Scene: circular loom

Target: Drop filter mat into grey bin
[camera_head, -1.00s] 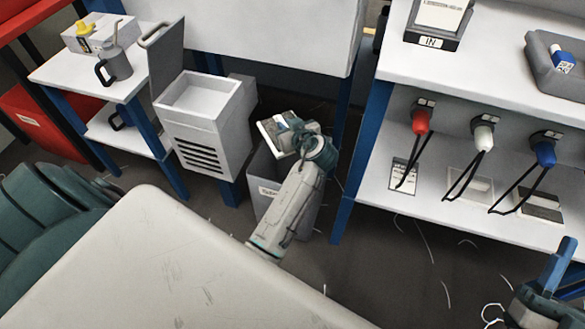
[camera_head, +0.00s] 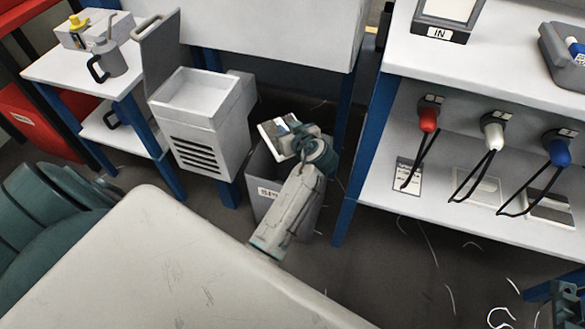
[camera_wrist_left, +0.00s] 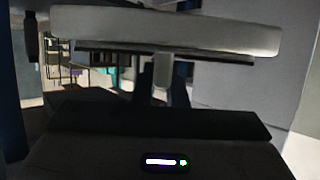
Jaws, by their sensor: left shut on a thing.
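The filter mat, a pale flat piece with a light rim (camera_head: 277,132), is at the end of my left arm in the head view. My left gripper (camera_head: 288,138) is shut on it and holds it over the top of the grey bin (camera_head: 262,192). The bin stands on the floor with a white label on its front. My arm hides much of its opening. In the left wrist view the mat is a pale slab (camera_wrist_left: 170,32) across the top, with a gripper finger (camera_wrist_left: 161,72) below it. My right gripper is at most a cropped part at the lower right corner.
A white cabinet with a raised lid (camera_head: 205,115) stands left of the bin. A blue table leg (camera_head: 355,155) and shelf unit are to the right, with red, white and blue handles.

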